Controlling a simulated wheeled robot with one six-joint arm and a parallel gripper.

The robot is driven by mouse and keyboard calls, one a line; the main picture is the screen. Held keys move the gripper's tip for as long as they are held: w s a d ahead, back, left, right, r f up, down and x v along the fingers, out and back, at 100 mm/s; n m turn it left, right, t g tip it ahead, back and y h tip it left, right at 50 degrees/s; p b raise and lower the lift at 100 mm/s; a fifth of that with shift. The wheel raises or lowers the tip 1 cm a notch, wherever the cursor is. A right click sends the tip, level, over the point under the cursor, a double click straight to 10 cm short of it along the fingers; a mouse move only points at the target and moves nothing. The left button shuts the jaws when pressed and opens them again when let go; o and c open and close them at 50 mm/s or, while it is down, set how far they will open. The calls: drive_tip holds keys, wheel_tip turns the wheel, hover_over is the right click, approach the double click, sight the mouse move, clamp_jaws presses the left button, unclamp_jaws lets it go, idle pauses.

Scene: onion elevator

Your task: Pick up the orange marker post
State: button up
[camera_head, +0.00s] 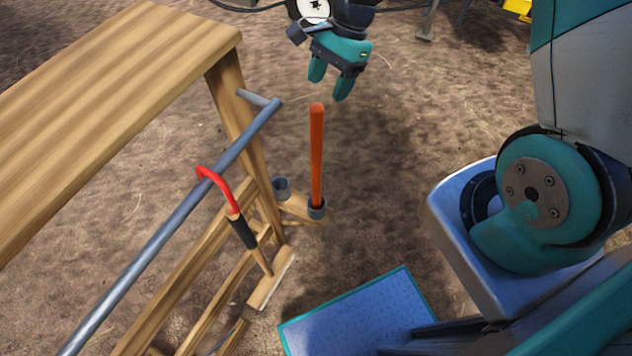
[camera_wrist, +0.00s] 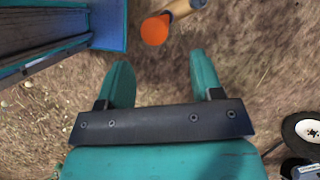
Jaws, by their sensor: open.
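The orange marker post (camera_head: 317,150) stands upright in a small grey cup-like holder (camera_head: 316,209) beside the wooden table. My gripper (camera_head: 329,88) is open and empty, above and slightly to the right of the post's top in the head view. In the wrist view the orange round top of the post (camera_wrist: 155,30) shows beyond the open fingers of my gripper (camera_wrist: 160,75), a little above the gap between them. The fingers are apart from the post. The post's shaft is hidden below its top in the wrist view.
A wooden table (camera_head: 110,90) stands at the left, with a grey metal rail (camera_head: 170,230) along its side. A red-hooked tool with a dark grip (camera_head: 241,231) hangs there. An empty grey holder (camera_head: 282,188) is left of the post.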

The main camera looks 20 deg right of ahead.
sight(316, 110)
drive_tip(key=x, duration=0.5)
drive_tip(key=p+x, duration=0.1)
drive_tip(key=x, duration=0.2)
drive_tip(key=shift+s+a, duration=0.15)
drive_tip(key=shift+s, duration=0.1)
clamp_jaws()
